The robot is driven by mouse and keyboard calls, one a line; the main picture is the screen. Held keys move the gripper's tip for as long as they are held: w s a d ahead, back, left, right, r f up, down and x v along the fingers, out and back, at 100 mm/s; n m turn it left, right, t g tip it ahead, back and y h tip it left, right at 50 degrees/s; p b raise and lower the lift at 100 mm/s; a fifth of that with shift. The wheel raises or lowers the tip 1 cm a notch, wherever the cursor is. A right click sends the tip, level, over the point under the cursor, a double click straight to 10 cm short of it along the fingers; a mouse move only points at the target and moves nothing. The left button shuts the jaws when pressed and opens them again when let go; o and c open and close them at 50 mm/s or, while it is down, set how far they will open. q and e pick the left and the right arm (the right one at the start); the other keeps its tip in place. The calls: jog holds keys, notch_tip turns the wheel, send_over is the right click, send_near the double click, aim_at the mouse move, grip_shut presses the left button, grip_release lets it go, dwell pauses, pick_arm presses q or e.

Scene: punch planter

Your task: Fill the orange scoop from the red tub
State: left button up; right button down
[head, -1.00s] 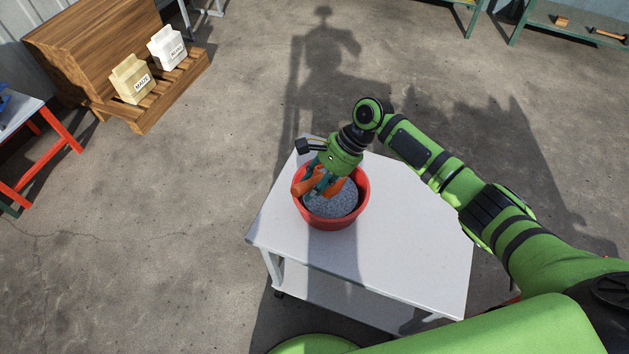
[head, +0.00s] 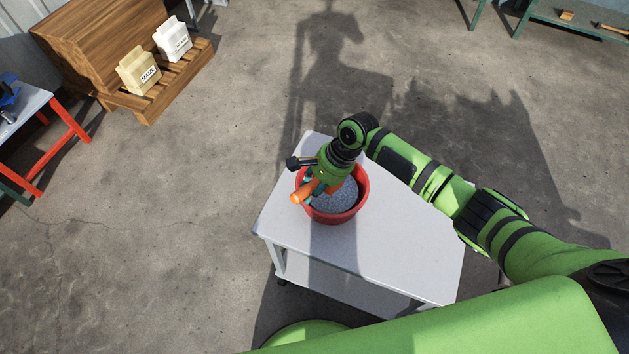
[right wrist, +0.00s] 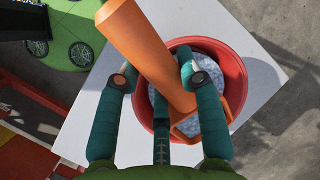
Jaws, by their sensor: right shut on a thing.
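The red tub (head: 357,206) stands on the white cart and holds grey-blue granules (head: 337,201). My right gripper (head: 313,186) is over the tub's left side, shut on the handle of the orange scoop (head: 302,193). In the right wrist view the scoop's handle (right wrist: 145,50) runs between the fingers of the gripper (right wrist: 157,80). The scoop's far end (right wrist: 235,97) reaches into the red tub (right wrist: 234,66), over or in the granules (right wrist: 190,125). My left gripper is not in view.
The white cart top (head: 400,235) is clear to the right of the tub. A wooden bin (head: 95,40) at upper left has a maize bag (head: 138,71) and a white bag (head: 173,40) on its slatted ledge. Green benches stand at upper right.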

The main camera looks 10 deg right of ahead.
jog(key=shift+s+a+t+h+p, duration=0.25)
jog(key=shift+a+t+h+p, duration=0.25)
jog(key=shift+p, duration=0.9)
jog(key=shift+s+a+t+h+p, duration=0.25)
jog(key=shift+h+p, duration=0.35)
jog(key=shift+p, duration=0.75)
jog(key=shift+s+a+f+n+t+h+p, duration=0.1)
jog(key=shift+n+t+h+p, duration=0.25)
jog(key=shift+p, duration=0.25)
